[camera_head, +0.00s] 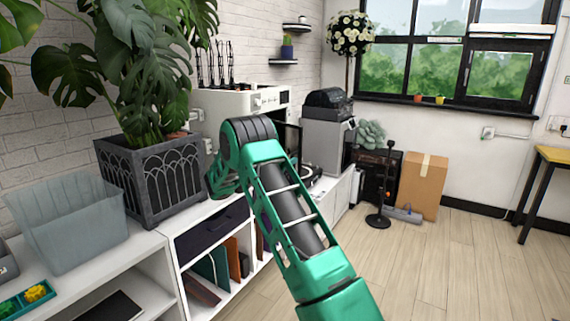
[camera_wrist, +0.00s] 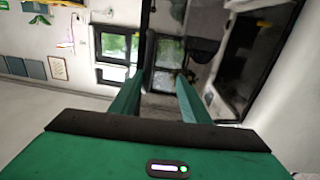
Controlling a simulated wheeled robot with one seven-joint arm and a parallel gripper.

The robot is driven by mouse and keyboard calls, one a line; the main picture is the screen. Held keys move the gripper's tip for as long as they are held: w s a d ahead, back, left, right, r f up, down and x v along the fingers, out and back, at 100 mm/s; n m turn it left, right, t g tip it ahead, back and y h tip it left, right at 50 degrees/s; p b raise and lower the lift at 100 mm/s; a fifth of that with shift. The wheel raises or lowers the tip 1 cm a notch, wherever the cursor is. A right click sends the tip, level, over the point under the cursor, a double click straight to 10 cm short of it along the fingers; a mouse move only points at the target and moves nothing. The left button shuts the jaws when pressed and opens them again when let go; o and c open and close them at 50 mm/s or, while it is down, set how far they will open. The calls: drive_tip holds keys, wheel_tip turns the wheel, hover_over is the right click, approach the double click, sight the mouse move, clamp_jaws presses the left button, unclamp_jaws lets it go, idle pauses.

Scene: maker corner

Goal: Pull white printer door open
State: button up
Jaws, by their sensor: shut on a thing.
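The white printer (camera_head: 268,99) stands on the white shelf unit against the brick wall, with controls on its upper front. A dark door panel (camera_head: 292,140) shows at its front, just right of my arm, and appears to stand out from the body; my arm hides much of it. In the wrist view, my gripper (camera_wrist: 160,80) has its two green fingers around a dark, narrow part of the glassy door (camera_wrist: 175,50). The fingers are shut on it, though the exact contact is hard to make out. In the head view, my arm hides the gripper.
A large plant in a dark planter (camera_head: 152,180) and a grey bin (camera_head: 68,222) stand left on the white shelf unit (camera_head: 195,226). A grey cabinet with a black machine (camera_head: 328,103) stands beyond the printer. A cardboard box (camera_head: 422,187) is farther back.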

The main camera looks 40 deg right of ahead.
drive_tip(key=shift+w+a, duration=0.2)
drive_tip(key=v, duration=1)
drive_tip(key=shift+s+a, duration=0.15)
drive_tip(key=shift+a, duration=0.05)
